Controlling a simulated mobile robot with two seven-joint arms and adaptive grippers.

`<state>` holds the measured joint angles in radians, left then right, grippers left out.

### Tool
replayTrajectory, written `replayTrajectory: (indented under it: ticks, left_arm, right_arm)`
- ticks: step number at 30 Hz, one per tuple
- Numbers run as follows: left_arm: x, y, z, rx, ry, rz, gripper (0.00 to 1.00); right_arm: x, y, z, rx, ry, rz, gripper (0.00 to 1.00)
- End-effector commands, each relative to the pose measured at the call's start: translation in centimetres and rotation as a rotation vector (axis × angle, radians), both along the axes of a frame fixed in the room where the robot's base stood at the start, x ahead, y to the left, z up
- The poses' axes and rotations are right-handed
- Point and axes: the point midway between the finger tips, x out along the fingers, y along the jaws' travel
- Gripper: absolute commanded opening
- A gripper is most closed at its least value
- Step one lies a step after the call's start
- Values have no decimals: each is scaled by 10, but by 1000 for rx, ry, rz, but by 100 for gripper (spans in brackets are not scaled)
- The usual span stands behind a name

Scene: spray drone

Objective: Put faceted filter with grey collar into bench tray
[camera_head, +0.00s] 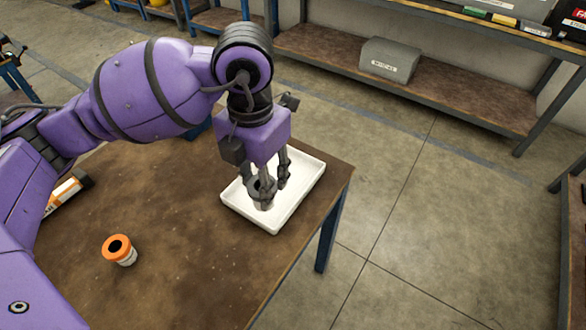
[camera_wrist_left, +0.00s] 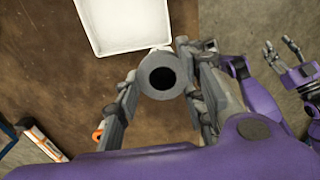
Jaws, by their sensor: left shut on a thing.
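The filter with the grey collar (camera_head: 262,188) is in my left gripper (camera_head: 268,183), a finger on each side of it. Its pale lower body shows below the collar in the head view. The wrist view looks down on the round grey collar (camera_wrist_left: 162,73) and its dark hole, between the fingers of my left gripper (camera_wrist_left: 163,85). The white bench tray (camera_head: 310,187) lies behind and below the filter in the head view. In the wrist view the tray (camera_wrist_left: 110,45) appears just beyond the collar. The filter's height above it is unclear. My right gripper (camera_wrist_left: 284,52) is open and empty.
An orange-collared filter (camera_head: 119,250) stands on the brown table (camera_head: 190,270), left of the tray. An orange and white object (camera_head: 62,195) lies at the table's left, partly hidden by my arm. The tray sits near the table's right edge.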

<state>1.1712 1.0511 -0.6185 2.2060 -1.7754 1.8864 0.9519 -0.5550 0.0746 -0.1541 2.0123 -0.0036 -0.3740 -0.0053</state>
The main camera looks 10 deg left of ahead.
Motion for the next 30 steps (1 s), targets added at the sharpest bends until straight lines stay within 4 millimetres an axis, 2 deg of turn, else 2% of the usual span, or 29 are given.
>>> replayTrajectory:
  ticks: [3,6,13,17,25,30]
  left_arm:
    - [-5,-1,9,1,-6,253,15]
    - [-8,-2,12,-1,-9,417,15]
    - [-5,-1,11,0,-9,592,15]
    - [18,3,0,2,-6,605,15]
    - [84,13,-30,1,-7,601,15]
    - [108,17,-64,1,-6,598,14]
  right_arm:
    - [6,0,10,1,-14,-2,46]
    - [8,0,15,0,-22,-2,46]
    - [8,-1,17,0,-23,-4,46]
    - [5,-2,15,0,-17,-4,46]
    - [1,-2,14,-2,-9,-4,46]
    - [-1,-2,10,-2,-5,-3,46]
